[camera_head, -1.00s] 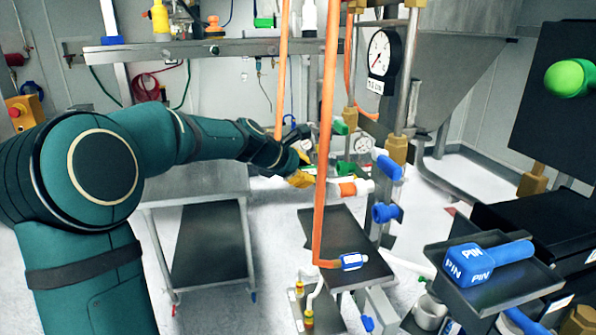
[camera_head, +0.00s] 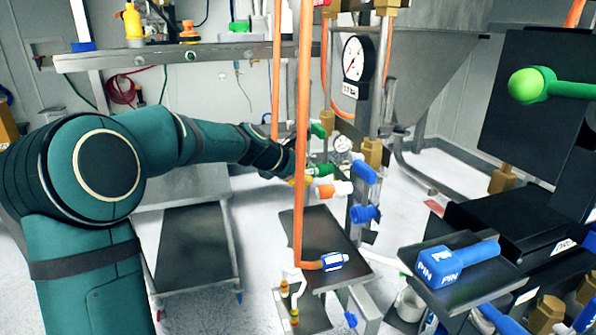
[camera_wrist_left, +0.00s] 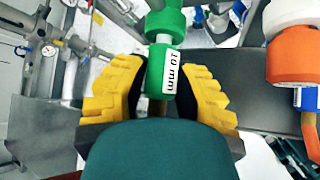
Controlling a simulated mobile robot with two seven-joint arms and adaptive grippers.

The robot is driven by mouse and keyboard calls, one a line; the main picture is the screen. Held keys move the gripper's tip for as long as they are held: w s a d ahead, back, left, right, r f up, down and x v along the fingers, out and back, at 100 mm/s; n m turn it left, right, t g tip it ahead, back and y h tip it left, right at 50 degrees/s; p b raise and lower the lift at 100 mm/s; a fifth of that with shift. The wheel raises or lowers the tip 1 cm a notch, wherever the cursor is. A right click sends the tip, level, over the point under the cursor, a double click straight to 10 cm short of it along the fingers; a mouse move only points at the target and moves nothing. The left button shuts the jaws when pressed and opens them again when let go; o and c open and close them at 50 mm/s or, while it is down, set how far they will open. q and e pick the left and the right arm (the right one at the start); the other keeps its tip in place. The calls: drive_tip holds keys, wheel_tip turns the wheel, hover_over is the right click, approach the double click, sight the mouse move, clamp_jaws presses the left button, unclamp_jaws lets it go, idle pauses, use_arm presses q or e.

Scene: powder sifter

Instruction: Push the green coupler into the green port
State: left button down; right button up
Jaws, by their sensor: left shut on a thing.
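My left gripper (camera_wrist_left: 161,72) has yellow fingers and is shut on the green coupler (camera_wrist_left: 160,80), which carries a white "10 mm" label in the left wrist view. Straight ahead of the coupler is a green fitting (camera_wrist_left: 165,20), probably the green port. A short pale section shows between the two green parts, and I cannot tell how deeply they are joined. In the head view a green part (camera_head: 321,170) shows beside the pipes, and the left gripper (camera_head: 297,181) is just left of it, partly hidden by an orange hose. My right gripper is not in view.
Orange hoses (camera_head: 302,120) hang in front of the work area. An orange and white fitting (camera_head: 335,189) and blue fittings (camera_head: 364,214) sit close by on the right. A pressure gauge (camera_head: 354,58) is above. A tray with a blue PIN tool (camera_head: 455,262) stands front right.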

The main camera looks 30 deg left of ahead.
use_arm(q)
drive_tip(key=shift+w+d, duration=0.2)
idle(0.7)
drive_tip(key=c, duration=0.7)
unclamp_jaws()
drive_tip(key=v, duration=1.2)
